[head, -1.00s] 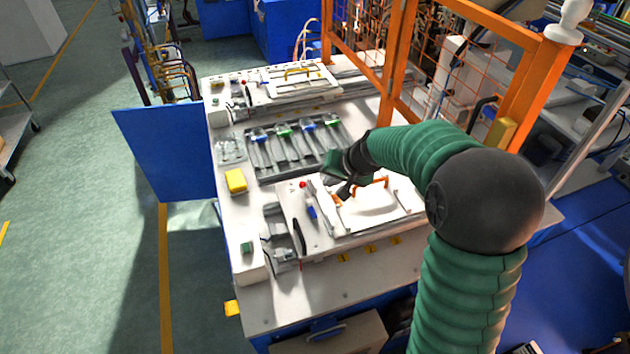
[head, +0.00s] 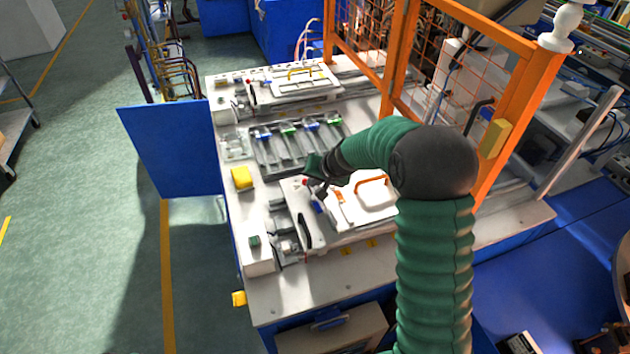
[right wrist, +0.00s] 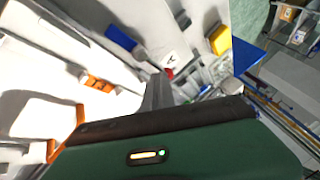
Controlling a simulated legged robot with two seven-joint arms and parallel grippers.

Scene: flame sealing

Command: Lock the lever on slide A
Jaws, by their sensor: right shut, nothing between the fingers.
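Slide A is the nearer white fixture plate (head: 335,222), with an orange handle (head: 372,181) on it. The letter A label (right wrist: 173,58) shows on it in the right wrist view. A red knob (head: 305,181), seemingly the lever's tip, is at the slide's far left corner; it also shows in the right wrist view (right wrist: 169,73). My right gripper (head: 316,190) is shut and empty, its dark fingers (right wrist: 157,92) pointing at the red knob and very close to it. I cannot tell whether they touch. The lever's shaft is mostly hidden. My left gripper is not in view.
A blue part (right wrist: 121,38) and an orange part (right wrist: 98,84) sit on the slide near the fingers. A yellow box (head: 242,179) stands left. A grey tray of blue and green parts (head: 262,160) lies behind. An orange mesh fence (head: 388,85) stands at the back right.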

